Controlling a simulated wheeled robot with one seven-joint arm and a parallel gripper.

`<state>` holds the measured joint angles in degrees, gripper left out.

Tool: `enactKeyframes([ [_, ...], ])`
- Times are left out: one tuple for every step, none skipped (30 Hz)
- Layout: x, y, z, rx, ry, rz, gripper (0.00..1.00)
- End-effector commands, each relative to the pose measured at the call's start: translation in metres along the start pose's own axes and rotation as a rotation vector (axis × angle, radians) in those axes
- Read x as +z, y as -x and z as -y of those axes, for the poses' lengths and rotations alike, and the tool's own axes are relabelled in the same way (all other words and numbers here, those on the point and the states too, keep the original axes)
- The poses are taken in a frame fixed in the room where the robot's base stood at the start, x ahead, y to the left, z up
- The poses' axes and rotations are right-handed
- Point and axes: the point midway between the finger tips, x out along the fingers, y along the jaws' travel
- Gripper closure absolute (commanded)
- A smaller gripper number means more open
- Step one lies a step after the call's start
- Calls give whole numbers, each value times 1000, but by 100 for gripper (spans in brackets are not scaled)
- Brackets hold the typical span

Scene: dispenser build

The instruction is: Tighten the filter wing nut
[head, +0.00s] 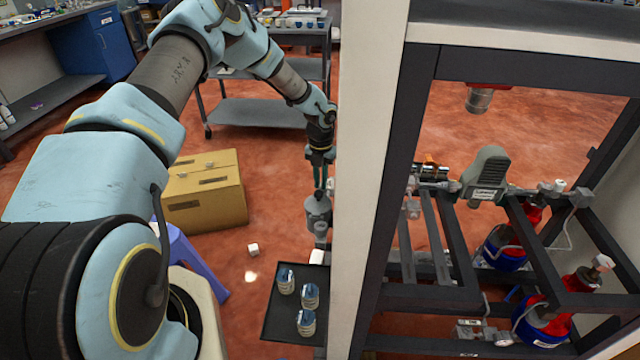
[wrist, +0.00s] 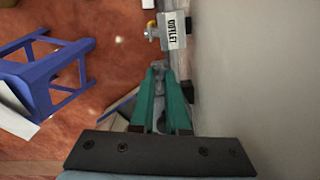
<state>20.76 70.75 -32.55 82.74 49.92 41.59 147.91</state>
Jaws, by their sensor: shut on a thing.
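The filter is a grey cylindrical housing (head: 318,208) beside the white post in the head view. My gripper (head: 319,188) reaches down to the top of this housing, with its fingertips at the top centre. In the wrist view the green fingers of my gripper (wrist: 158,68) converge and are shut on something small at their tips. The wing nut itself is hidden by the fingertips; from its place on top of the housing, it is what they hold. A grey block labelled OUTLET (wrist: 172,30) with a brass fitting shows just beyond the fingertips.
The white post (head: 370,180) stands close to the right of my gripper. A dark tray (head: 280,325) with several jars is below. A cardboard box (head: 205,190), a purple stool (head: 190,260) and a small white cube (head: 253,249) are on the floor to the left.

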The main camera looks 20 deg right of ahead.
Motion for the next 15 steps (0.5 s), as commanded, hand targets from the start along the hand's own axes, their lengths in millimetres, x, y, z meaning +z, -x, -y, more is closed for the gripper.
enactKeyframes([
  [0,0,0,0,-2,0,100],
  [0,0,0,0,-1,0,100],
  [0,0,0,0,0,0,100],
  [0,0,0,0,0,0,100],
  [0,0,0,0,0,0,100],
  [0,0,0,0,1,0,100],
  [0,0,0,0,1,0,100],
  [0,0,0,0,1,0,100],
  [0,0,0,0,2,0,100],
  [0,0,0,0,1,0,100],
  [0,0,0,0,-2,0,100],
  [0,0,0,0,-17,-1,100],
  [0,0,0,-1,-38,-1,100],
  [0,0,0,-1,-68,-1,100],
  [0,0,0,-1,-116,-1,100],
])
